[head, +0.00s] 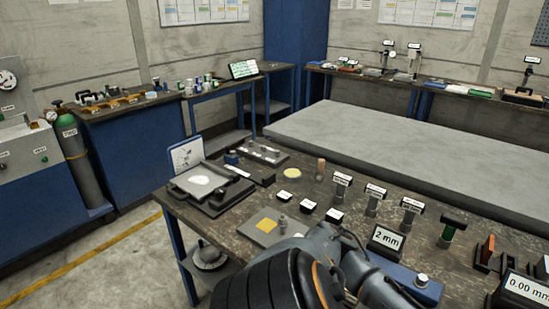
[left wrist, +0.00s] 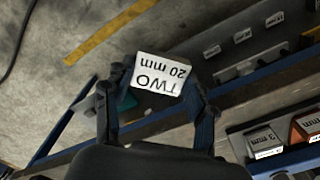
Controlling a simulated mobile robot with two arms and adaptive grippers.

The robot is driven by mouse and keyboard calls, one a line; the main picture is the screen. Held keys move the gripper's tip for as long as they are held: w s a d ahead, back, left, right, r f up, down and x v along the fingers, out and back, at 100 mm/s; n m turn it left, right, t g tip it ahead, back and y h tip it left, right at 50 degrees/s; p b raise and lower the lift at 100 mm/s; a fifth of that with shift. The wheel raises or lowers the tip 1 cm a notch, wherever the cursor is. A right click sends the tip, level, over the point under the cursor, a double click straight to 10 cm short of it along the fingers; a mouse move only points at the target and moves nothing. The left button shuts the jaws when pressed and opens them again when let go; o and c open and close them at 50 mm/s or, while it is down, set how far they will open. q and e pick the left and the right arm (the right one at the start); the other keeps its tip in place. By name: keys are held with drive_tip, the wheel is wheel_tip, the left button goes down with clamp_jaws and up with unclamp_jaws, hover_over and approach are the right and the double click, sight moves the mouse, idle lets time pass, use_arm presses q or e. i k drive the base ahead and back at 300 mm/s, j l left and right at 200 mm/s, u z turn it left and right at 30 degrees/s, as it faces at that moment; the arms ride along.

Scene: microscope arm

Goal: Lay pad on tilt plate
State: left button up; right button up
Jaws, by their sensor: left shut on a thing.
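In the left wrist view my left gripper (left wrist: 158,88) is shut on a pale block labelled "TWO 20 mm" (left wrist: 160,76), held over the floor beside a blue table frame. A grey plate in a dark frame (head: 209,184) with a white patch on it stands at the bench's left end; it may be the tilt plate. My arm covers the bench's front middle. My right gripper is not in view.
The dark workbench (head: 330,197) carries several labelled posts and a "2 mm" display (head: 387,238). A "0.00 mm" display (head: 524,288) stands at its right. A wide grey slab (head: 400,150) lies behind. A green gas cylinder (head: 74,150) stands far left.

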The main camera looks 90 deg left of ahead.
sight(210, 174)
drive_tip(key=u, duration=4.1)
drive_tip(key=i+j+u, duration=0.25)
drive_tip(key=i, duration=0.45)
drive_tip(key=i+u, duration=0.25)
drive_tip(key=i, duration=0.5)
drive_tip(key=i+z, duration=0.2)
drive_tip(key=i, duration=0.3)
drive_tip(key=i+z, duration=0.25)
drive_tip(key=i, duration=0.25)
drive_tip(key=i+j+z, duration=0.2)
drive_tip(key=i, duration=0.25)
drive_tip(key=i+j+z, duration=0.25)
drive_tip(key=i, duration=0.25)
drive_tip(key=i+l+z, duration=0.1)
drive_tip(key=i+z, duration=0.7)
drive_tip(key=i+j+z, duration=0.1)
drive_tip(key=i+z, duration=0.3)
drive_tip(key=i+j+z, duration=0.2)
drive_tip(key=z, duration=2.4)
drive_tip(key=j, duration=0.1)
